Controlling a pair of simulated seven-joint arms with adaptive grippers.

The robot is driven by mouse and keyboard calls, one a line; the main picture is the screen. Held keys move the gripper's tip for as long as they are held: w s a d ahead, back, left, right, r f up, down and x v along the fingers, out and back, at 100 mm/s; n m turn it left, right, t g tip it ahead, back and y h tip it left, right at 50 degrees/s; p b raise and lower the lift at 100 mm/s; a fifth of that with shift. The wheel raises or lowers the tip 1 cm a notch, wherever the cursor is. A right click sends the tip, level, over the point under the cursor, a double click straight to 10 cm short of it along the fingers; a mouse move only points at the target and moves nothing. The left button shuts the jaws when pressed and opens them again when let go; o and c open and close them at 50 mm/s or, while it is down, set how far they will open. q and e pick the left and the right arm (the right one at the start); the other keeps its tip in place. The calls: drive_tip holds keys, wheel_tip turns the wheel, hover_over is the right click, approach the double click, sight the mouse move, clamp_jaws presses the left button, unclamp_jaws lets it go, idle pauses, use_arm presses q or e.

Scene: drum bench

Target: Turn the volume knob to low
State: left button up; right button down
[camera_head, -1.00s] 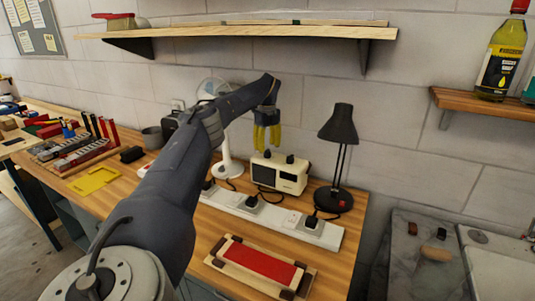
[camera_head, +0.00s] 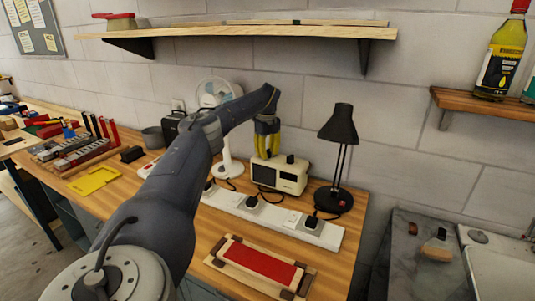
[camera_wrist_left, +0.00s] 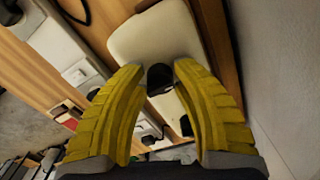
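A cream radio (camera_head: 278,176) with a dark front panel stands on the bench beside the black lamp. It has two dark knobs on top. One knob (camera_head: 291,158) shows clear of my gripper in the head view. The other knob (camera_wrist_left: 160,78) lies between the fingertips of my left gripper (camera_wrist_left: 159,66) in the wrist view, with a gap on each side. The yellow fingers of my left gripper (camera_head: 267,152) point down at the radio's left top and hide that knob in the head view. Whether the fingertips are level with it I cannot tell. My right gripper is not in view.
A black lamp (camera_head: 338,140) stands right of the radio and a white fan (camera_head: 226,150) left of it. A white power strip (camera_head: 270,216) with plugs runs in front. A wooden shelf (camera_head: 250,32) hangs above on the wall.

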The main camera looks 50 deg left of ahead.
use_arm(q)
clamp_jaws()
drive_tip(key=shift+m, duration=0.4)
drive_tip(key=m, duration=0.6)
drive_tip(key=shift+m, duration=0.3)
drive_tip(key=m, duration=0.3)
drive_tip(key=shift+m, duration=2.2)
